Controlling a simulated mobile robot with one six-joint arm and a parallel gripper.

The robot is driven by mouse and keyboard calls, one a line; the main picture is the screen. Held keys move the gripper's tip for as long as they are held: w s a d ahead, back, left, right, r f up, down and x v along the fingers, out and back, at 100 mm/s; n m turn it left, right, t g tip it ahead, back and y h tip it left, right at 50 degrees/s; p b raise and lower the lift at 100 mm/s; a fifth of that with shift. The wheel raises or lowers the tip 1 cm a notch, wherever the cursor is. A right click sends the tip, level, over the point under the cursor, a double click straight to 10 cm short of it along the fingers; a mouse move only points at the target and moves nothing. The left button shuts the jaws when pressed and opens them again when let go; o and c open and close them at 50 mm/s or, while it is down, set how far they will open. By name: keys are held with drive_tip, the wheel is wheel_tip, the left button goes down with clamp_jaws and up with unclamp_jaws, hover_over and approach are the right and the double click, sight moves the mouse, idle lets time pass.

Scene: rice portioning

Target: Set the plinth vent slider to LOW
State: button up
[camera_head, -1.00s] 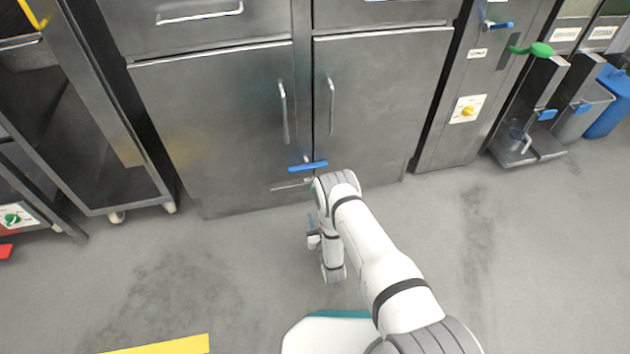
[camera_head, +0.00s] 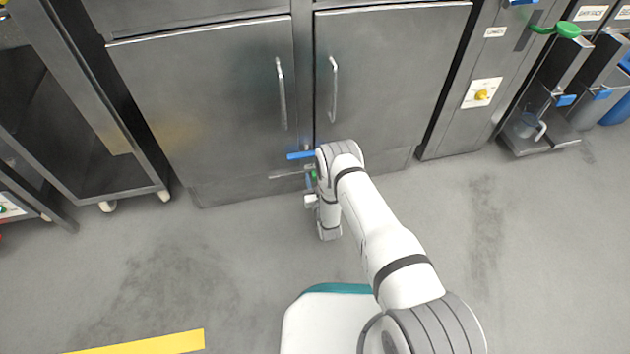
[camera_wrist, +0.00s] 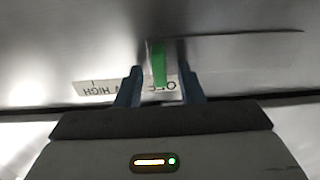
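The vent slider has a green tab (camera_wrist: 158,66), seen in the wrist view beside the right end of a white label plate (camera_wrist: 103,87). The label appears upside down; HIGH reads at its left and OFF at its right by the tab. The LOW marking is mostly hidden by a finger. My gripper (camera_wrist: 161,76) is open, its two blue fingers on either side of the green tab with gaps. Contact is not visible. In the head view my gripper (camera_head: 310,184) is low at the cabinet plinth (camera_head: 240,188), partly hidden by my arm.
A blue bar (camera_head: 299,156) sticks out just above the plinth, beside my arm. Cabinet doors (camera_head: 215,110) with upright handles stand above. A wheeled rack (camera_head: 135,197) is at left, a yellow-knob panel (camera_head: 482,93) at right. The floor (camera_head: 235,260) is clear.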

drive_tip(key=shift+w, duration=0.15)
drive_tip(key=shift+c, duration=0.4)
clamp_jaws()
